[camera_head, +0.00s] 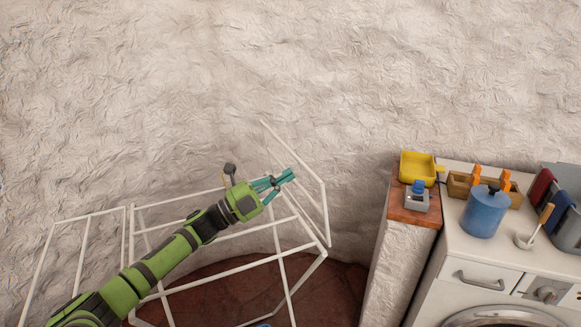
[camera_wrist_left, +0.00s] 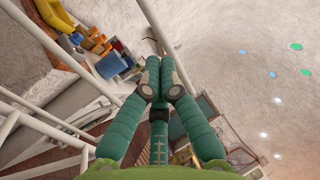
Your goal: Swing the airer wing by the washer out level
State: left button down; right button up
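The white tube airer (camera_head: 215,234) stands against the rough wall, left of the washer. Its wing on the washer side (camera_head: 325,212) slopes upward at an angle, with one corner high against the wall. My left gripper (camera_head: 289,176) reaches in from the left, and its teal fingers are at the wing's tubes. In the left wrist view the fingers (camera_wrist_left: 160,62) are drawn together, with no visible gap. A white wing tube (camera_wrist_left: 158,25) passes behind their tips; I cannot tell whether they touch it. The washer (camera_head: 500,315) is at the lower right. My right gripper is not in view.
On the right, a wood-topped ledge holds a yellow tray (camera_head: 419,168) and a small grey item with a blue top (camera_head: 417,195). The counter holds a blue canister (camera_head: 484,212) and a wooden box (camera_head: 459,185). Bare floor (camera_head: 335,292) lies between airer and ledge.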

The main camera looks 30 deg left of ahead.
pick_arm(q)
jog(key=shift+x, duration=1)
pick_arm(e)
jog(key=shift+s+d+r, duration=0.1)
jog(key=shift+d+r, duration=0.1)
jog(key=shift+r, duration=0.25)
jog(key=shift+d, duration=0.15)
pick_arm(q)
jog(key=shift+p, duration=0.3)
